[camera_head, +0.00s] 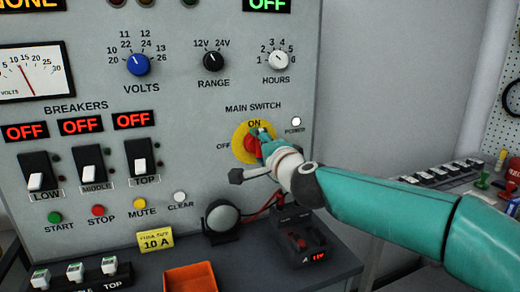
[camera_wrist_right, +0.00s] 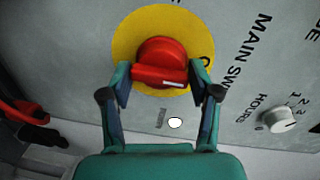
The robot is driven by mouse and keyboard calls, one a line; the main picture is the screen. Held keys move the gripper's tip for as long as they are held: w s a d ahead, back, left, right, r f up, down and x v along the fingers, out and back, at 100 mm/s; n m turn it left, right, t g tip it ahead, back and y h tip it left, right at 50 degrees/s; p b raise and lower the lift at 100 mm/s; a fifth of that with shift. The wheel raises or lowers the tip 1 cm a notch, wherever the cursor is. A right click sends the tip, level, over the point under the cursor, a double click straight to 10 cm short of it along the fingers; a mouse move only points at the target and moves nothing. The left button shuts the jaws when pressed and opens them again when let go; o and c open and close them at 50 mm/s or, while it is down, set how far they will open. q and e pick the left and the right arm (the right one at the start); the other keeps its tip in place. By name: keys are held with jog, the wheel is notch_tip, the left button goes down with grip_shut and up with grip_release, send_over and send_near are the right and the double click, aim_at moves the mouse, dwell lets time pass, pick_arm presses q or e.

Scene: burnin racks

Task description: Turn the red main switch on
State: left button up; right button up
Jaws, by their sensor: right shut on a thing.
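The red main switch (camera_head: 252,147) is a rotary knob on a yellow disc on the grey panel, with ON printed above and OFF to its left. In the right wrist view, the red main switch (camera_wrist_right: 160,62) has a raised bar with a white mark near one end. My right gripper (camera_head: 262,139) is at the knob and partly hides it in the head view. In the wrist view my right gripper (camera_wrist_right: 160,74) has one finger on each side of the bar, shut on it. The white power lamp (camera_head: 296,121) is beside the switch. My left gripper is not in view.
Breaker switches (camera_head: 91,166) stand left under red OFF displays. Above are the blue volts knob (camera_head: 138,65), black range knob (camera_head: 213,62) and white hours knob (camera_head: 278,62). A round black lamp (camera_head: 221,217), an orange tray (camera_head: 191,278) and a black device (camera_head: 299,240) are below.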

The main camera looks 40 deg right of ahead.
dwell(0.4)
jog(key=o, duration=1)
jog(key=shift+d, duration=0.1)
jog(key=shift+c, duration=0.2)
jog(key=shift+s, duration=0.1)
jog(key=f+v, duration=0.1)
jog(key=v, duration=1)
jog(key=shift+s+a+r, duration=0.25)
jog(key=shift+s+r, duration=0.1)
jog(key=shift+r, duration=0.1)
